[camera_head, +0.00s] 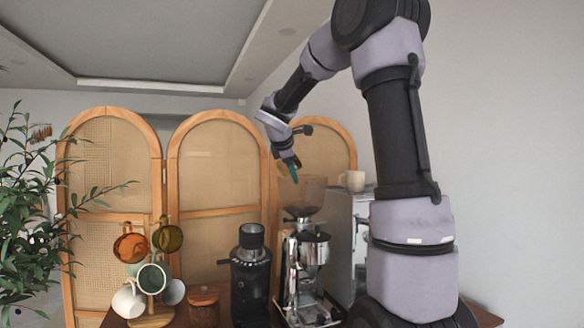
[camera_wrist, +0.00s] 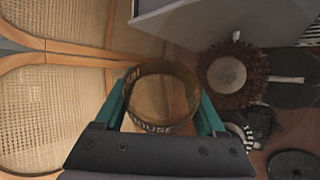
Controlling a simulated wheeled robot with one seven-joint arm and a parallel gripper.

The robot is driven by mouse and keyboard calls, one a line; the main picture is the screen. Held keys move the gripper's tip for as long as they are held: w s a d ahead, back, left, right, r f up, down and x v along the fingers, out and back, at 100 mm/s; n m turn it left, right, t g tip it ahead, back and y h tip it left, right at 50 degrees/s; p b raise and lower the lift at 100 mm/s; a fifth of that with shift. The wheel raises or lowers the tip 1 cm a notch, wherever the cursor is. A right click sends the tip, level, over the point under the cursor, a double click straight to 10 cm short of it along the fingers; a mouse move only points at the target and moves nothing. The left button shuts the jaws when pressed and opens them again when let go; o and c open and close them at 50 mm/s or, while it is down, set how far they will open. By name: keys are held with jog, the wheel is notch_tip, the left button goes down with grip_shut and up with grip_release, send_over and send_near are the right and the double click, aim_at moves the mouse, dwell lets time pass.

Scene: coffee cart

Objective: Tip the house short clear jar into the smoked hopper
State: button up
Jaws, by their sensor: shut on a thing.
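My gripper (camera_wrist: 163,108) has teal fingers and is shut on the short clear jar (camera_wrist: 152,126), whose label reads HOUSE. The jar's round rim shows between the fingers in the wrist view; I cannot tell what is inside. In the head view my gripper (camera_head: 293,170) is just above the smoked hopper (camera_head: 304,194), and the clear jar is hard to make out there. The hopper is a translucent brown funnel on top of the chrome grinder (camera_head: 305,255). A dark grainy ring around a pale disc (camera_wrist: 227,75) lies right of the jar in the wrist view.
A black grinder (camera_head: 251,270) stands left of the chrome one. A white machine (camera_head: 345,225) with a cup (camera_head: 353,181) on top stands to the right. A rack of several mugs (camera_head: 151,278) and a small brown jar (camera_head: 204,306) are at left. Arched screens (camera_head: 218,165) stand behind.

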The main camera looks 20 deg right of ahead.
jog(key=shift+f+n+g+h, duration=0.15)
jog(key=shift+n+g+h, duration=0.45)
jog(key=shift+h, duration=0.2)
jog(key=shift+w+a+r+n+g+h, duration=0.45)
jog(key=shift+w+a+n+h, duration=0.1)
jog(key=shift+a+h, duration=0.15)
jog(key=shift+w+a+r+n+g+h, duration=0.15)
jog(key=shift+n+g+h, duration=0.1)
jog(key=shift+h, duration=0.15)
jog(key=shift+w+a+r+n+g+h, duration=0.1)
jog(key=shift+a+r+n+g+h, duration=0.15)
jog(key=shift+h, duration=0.2)
jog(key=shift+w+a+r+n+g+h, duration=0.1)
jog(key=shift+n+g+h, duration=0.05)
jog(key=shift+n+h, duration=0.25)
jog(key=shift+w+r+n+g+h, duration=0.1)
jog(key=shift+r+n+g+h, duration=0.15)
jog(key=shift+h, duration=0.25)
jog(key=shift+r+n+g+h, duration=0.1)
jog(key=shift+n+h, duration=0.2)
jog(key=shift+h, duration=0.15)
